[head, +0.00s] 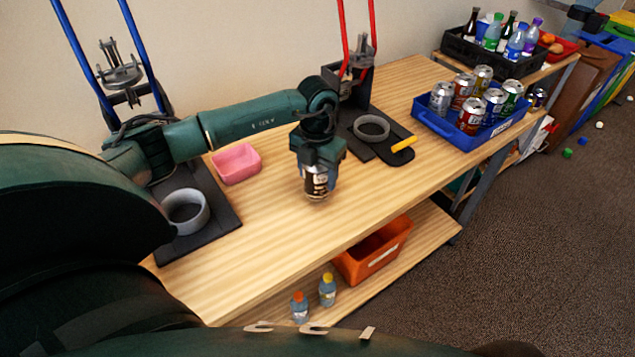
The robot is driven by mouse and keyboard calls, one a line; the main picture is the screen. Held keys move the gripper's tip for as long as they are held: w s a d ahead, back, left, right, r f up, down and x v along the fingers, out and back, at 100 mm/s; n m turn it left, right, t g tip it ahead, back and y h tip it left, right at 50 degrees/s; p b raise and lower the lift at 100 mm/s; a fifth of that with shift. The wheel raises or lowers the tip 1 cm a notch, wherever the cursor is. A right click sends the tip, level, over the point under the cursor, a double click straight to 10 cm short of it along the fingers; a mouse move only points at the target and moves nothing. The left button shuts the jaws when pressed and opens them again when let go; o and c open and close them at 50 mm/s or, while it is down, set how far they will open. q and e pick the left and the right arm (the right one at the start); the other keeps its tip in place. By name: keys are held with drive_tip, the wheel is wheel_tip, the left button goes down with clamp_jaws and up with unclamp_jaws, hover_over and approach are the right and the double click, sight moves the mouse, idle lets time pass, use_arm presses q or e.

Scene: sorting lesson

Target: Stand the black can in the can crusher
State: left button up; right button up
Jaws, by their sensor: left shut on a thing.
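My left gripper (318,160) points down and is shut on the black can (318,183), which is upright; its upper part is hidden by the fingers. The can is over the wooden table, in front of the red-handled can crusher; I cannot tell whether its bottom touches the table. The red-handled can crusher (385,148) has a grey ring (371,128) on a dark base, partly hidden by my left arm. A blue-handled can crusher (215,222) with a similar grey ring (187,211) stands at the left. My right gripper is not in view.
A pink bin (237,164) sits between the crushers. A yellow piece (403,144) is at the red-handled crusher's base. A blue crate (447,132) of several cans stands right, a black crate (478,56) of bottles behind. The table front (300,235) is clear. An orange bin (372,262) is below.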

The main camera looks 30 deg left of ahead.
use_arm(q)
wheel_tip(320, 180, up, 7)
drive_tip(key=shift+f+b, duration=0.1)
drive_tip(key=shift+b, duration=0.3)
drive_tip(key=shift+d+r, duration=0.1)
drive_tip(key=shift+r, duration=0.2)
drive_tip(key=m, duration=0.1)
drive_tip(key=d+m, duration=0.1)
drive_tip(key=shift+s+r+m, duration=0.1)
drive_tip(key=shift+s+m, duration=0.15)
drive_tip(key=shift+m, duration=0.15)
drive_tip(key=s+d+r+m, duration=0.1)
drive_tip(key=s+d+m, duration=0.4)
drive_tip(key=m, duration=1.1)
drive_tip(key=s+d+r+m+p, duration=0.1)
drive_tip(key=s+d+m, duration=0.3)
drive_tip(key=m, duration=1.3)
drive_tip(key=shift+s+d+r, duration=0.2)
drive_tip(key=shift+s+d, duration=0.15)
drive_tip(key=shift+d, duration=0.05)
